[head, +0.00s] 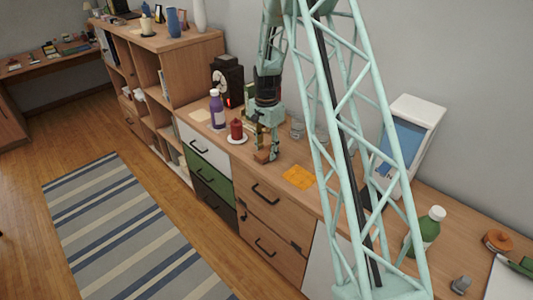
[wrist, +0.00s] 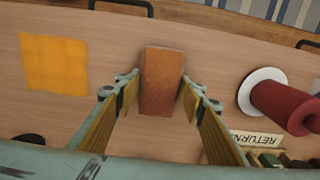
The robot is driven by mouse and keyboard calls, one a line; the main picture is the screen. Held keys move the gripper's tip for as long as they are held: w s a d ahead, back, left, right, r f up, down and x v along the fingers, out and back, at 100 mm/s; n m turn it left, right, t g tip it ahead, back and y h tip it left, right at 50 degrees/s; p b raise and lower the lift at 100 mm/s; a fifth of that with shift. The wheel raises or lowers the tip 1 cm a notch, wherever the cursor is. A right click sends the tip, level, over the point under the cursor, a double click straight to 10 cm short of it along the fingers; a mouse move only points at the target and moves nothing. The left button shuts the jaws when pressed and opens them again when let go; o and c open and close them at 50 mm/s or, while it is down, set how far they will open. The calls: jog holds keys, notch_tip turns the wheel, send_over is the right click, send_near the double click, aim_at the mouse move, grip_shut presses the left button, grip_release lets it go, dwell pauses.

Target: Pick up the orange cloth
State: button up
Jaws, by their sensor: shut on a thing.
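The orange cloth (head: 298,177) lies flat on the wooden cabinet top, to the right of my gripper in the head view. In the wrist view the cloth (wrist: 54,64) is a flat orange square at the left, apart from my fingers. My gripper (head: 266,150) is low over the cabinet top near its front edge. In the wrist view my gripper (wrist: 160,88) is shut on a brown block (wrist: 161,80), which also shows in the head view (head: 261,156). I cannot tell whether the block still touches the top.
A red candle (head: 236,128) on a white dish and a purple bottle (head: 216,109) stand left of my gripper. A white and blue box (head: 411,138) and a green bottle (head: 428,228) stand at the right. A RETURN label (wrist: 257,138) lies beside the candle.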

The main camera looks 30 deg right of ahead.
aim_at(266, 151)
jog(key=shift+r, duration=0.1)
jog(key=shift+r+p, duration=0.45)
jog(key=shift+r, duration=1.2)
jog(key=s, duration=0.5)
jog(key=s+r+p, duration=0.1)
jog(key=s, duration=1)
jog(key=shift+d+r, duration=0.25)
jog(key=shift+d, duration=0.05)
jog(key=shift+s+a+r, duration=0.1)
jog(key=shift+r, duration=0.05)
